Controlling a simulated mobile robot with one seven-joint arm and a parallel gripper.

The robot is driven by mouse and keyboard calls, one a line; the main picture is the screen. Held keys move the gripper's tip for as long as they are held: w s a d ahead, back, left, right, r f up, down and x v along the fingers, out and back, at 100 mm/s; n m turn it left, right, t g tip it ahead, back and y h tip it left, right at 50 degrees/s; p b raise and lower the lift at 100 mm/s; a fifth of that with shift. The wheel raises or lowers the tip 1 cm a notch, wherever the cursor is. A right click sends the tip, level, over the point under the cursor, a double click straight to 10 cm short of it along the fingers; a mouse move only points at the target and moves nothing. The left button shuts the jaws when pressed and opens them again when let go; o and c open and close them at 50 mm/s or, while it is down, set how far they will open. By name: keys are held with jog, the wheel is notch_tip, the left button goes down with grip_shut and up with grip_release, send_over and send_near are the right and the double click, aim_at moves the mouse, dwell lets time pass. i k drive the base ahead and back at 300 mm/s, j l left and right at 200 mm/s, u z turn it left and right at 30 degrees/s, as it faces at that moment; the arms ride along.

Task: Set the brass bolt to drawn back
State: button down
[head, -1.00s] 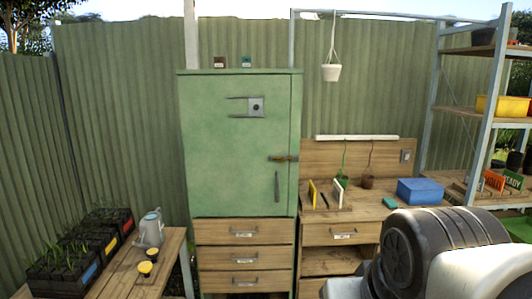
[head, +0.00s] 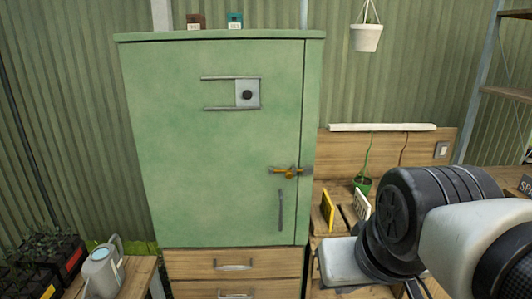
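The brass bolt (head: 286,171) sits on the right side of the green cabinet door (head: 215,160), level with the gap between door and frame. It lies horizontal and looks brass-orange, with a grey part at its right end on the frame. It is too small to tell exactly how far it reaches across the gap. The door looks shut. My arm (head: 430,225) shows at the lower right, to the right of the bolt and apart from it. I cannot make out my gripper's fingers in the head view.
A grey vertical handle (head: 280,210) is below the bolt, and a sliding plate with a black knob (head: 247,94) is higher up. Drawers (head: 235,264) lie below. A workbench with a yellow card (head: 327,211) and potted plant (head: 362,184) stands right. A watering can (head: 102,268) is left.

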aim_at(289, 175)
jog(key=i, duration=0.85)
